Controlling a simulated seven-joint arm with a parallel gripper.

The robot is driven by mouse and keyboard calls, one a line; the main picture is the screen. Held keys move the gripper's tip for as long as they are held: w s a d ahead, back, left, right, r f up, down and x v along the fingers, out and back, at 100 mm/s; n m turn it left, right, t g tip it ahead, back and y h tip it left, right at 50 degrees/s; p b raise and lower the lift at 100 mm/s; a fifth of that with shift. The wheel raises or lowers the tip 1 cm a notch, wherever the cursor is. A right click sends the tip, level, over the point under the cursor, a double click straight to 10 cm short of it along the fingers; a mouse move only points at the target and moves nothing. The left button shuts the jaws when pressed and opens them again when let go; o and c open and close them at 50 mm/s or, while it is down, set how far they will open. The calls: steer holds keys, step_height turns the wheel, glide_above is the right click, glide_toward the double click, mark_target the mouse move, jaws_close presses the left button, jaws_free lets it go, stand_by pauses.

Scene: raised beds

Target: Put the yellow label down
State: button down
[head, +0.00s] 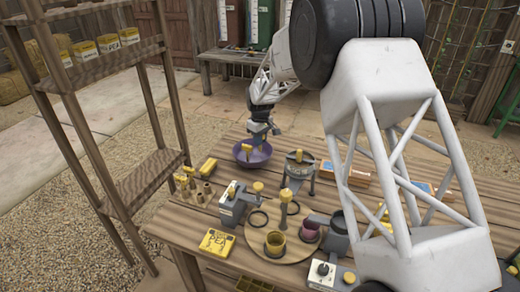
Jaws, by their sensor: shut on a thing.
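My gripper (256,139) reaches down over the purple bowl (264,158) near the table's far left part. It is shut on a small yellow label (247,148), which shows just below the fingers, in front of the bowl's inside. The label looks upright. I cannot tell whether it touches the bowl.
A wooden shelf (150,180) stands close on the left.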

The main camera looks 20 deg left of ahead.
mark_target(260, 152)
steer(key=shift+f, duration=2.4)
steer(key=shift+f, duration=0.15)
steer(key=c, duration=1.4)
jaws_free()
step_height(260, 152, up, 12)
steer(key=shift+r, duration=0.2)
